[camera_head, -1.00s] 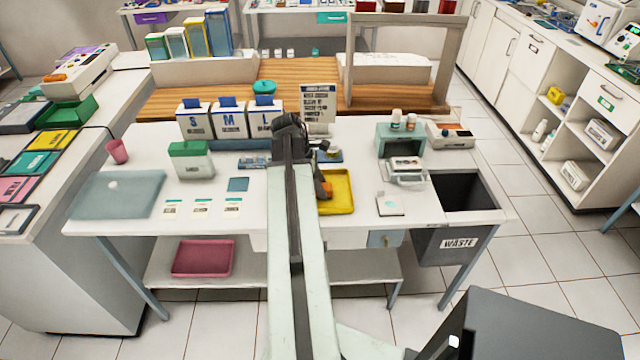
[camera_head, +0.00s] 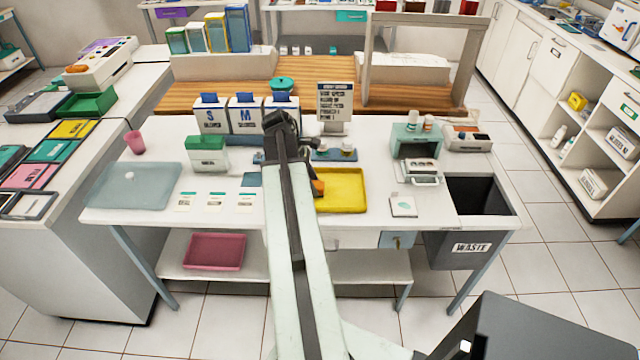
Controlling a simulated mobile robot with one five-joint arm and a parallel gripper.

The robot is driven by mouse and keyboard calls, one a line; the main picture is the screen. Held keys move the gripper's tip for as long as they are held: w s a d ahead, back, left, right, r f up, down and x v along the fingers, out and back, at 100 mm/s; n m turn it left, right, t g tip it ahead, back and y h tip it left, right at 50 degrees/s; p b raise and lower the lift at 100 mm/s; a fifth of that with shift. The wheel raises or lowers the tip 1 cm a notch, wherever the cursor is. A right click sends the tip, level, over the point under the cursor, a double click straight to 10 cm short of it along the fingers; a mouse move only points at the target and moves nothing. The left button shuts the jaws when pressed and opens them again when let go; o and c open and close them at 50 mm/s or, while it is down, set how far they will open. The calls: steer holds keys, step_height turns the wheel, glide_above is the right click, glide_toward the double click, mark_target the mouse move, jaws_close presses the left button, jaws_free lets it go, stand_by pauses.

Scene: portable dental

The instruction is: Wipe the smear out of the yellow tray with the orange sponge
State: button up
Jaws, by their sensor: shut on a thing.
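The yellow tray (camera_head: 346,190) lies on the white table, just right of my arm. Its left edge is hidden behind the arm. The orange sponge (camera_head: 318,187) shows as a small patch at the tray's left side, beside my arm. My gripper (camera_head: 313,182) is mostly hidden behind my arm. It is shut on the sponge, low over the left part of the tray. I cannot tell whether the sponge touches the tray floor. No smear can be made out on the visible part of the tray.
A blue mat with small cups (camera_head: 334,153) lies behind the tray. A green-lidded box (camera_head: 208,153) and labelled cards (camera_head: 215,201) are left of my arm.

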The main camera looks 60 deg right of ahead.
mark_target(323, 184)
steer(key=shift+w+a, duration=0.1)
steer(key=shift+w, duration=0.05)
steer(key=shift+s+d+f, duration=0.1)
steer(key=shift+s+d, duration=0.3)
steer(key=shift+s, duration=0.45)
steer(key=shift+s+d+f, duration=0.1)
steer(key=shift+s+d, duration=0.3)
steer(key=shift+s, duration=0.4)
jaws_close()
steer(key=shift+s+d+r, duration=0.1)
steer(key=shift+s+d, duration=0.35)
steer(key=shift+s, duration=0.35)
steer(key=shift+s+d+r, duration=0.1)
steer(key=shift+s+d, duration=0.3)
steer(key=shift+s, duration=0.4)
step_height(323, 184, up, 6)
steer(key=p, duration=0.6)
